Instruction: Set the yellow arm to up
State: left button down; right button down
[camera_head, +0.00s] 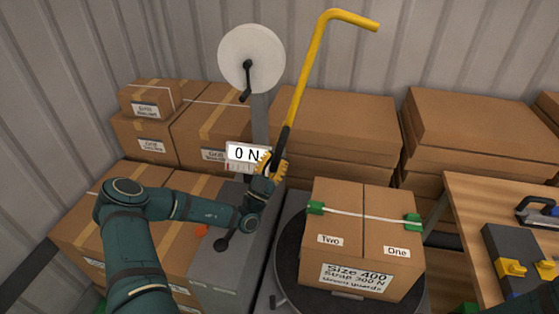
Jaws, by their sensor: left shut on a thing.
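The yellow arm (305,80) is a bent bar that rises steeply from a black lower end and leans a little to the right. Its top bends over to the right near the top edge of the view. My left gripper (274,165) is shut on the dark lower part of the yellow arm, beside a display reading "0 N" (246,153). The gripper partly hides the arm's lower end and its joint. My right gripper does not show in the head view.
A strapped box (362,250) with green corner guards sits on a dark round turntable (287,262). A white reel with a crank (251,58) stands behind the display. Stacked cartons (325,125) line the wall. A wooden table (468,225) with tools is at the right.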

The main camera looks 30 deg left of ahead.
pick_arm(q)
jog(key=shift+r, duration=0.1)
jog(key=c, duration=0.8)
grip_release()
jog(key=shift+o, duration=0.2)
